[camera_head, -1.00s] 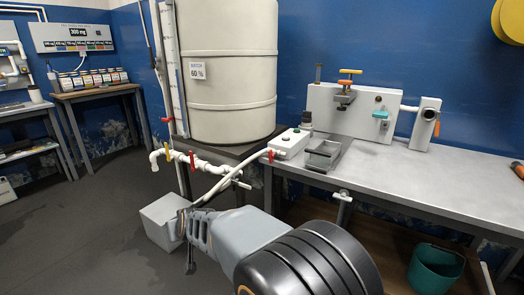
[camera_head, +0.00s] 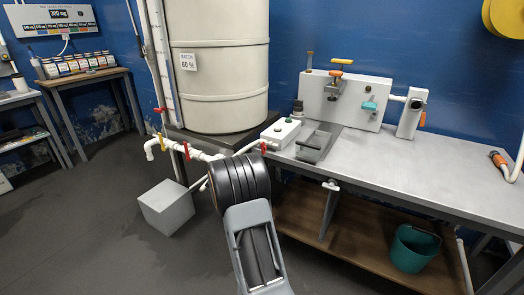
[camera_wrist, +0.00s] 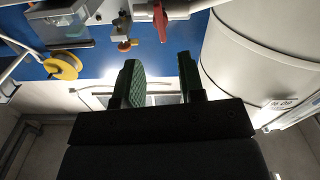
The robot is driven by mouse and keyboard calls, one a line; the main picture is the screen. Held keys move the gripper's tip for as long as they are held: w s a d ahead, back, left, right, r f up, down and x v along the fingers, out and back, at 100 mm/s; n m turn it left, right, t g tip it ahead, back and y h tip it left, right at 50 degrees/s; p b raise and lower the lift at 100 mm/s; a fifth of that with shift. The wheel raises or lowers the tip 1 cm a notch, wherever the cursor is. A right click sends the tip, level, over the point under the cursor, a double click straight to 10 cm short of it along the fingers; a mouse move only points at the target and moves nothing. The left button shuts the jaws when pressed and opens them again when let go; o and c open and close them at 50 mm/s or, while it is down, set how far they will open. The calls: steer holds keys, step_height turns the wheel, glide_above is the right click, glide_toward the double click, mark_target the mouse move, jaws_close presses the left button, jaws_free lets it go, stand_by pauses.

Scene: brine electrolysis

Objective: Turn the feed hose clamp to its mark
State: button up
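I cannot tell for sure which fitting is the feed hose clamp. Near the tank (camera_head: 215,60), a white pipe (camera_head: 205,156) carries a yellow lever (camera_head: 163,142) and a red lever (camera_head: 186,150). Another red lever (camera_head: 263,147) sits at the bench's left corner. In the wrist view a red lever (camera_wrist: 160,22) lies beyond my gripper (camera_wrist: 160,75), with an orange-and-yellow knob (camera_wrist: 125,44) to its left. My gripper's green-padded fingers are apart with nothing between them, clear of both. In the head view my arm hides part of the pipe, and my gripper does not show.
The metal bench (camera_head: 420,160) holds a white switch box (camera_head: 281,133), a grey tray (camera_head: 313,145) and a white panel (camera_head: 345,100). A hose with an orange end (camera_head: 498,160) lies at right. Floor at left is clear.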

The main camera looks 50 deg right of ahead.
mark_target(262, 149)
steer(key=b+x, duration=0.1)
steer(key=x, duration=0.8)
steer(key=shift+w+d, duration=0.1)
steer(key=shift+d, duration=0.3)
steer(key=shift+c, duration=0.5)
jaws_close()
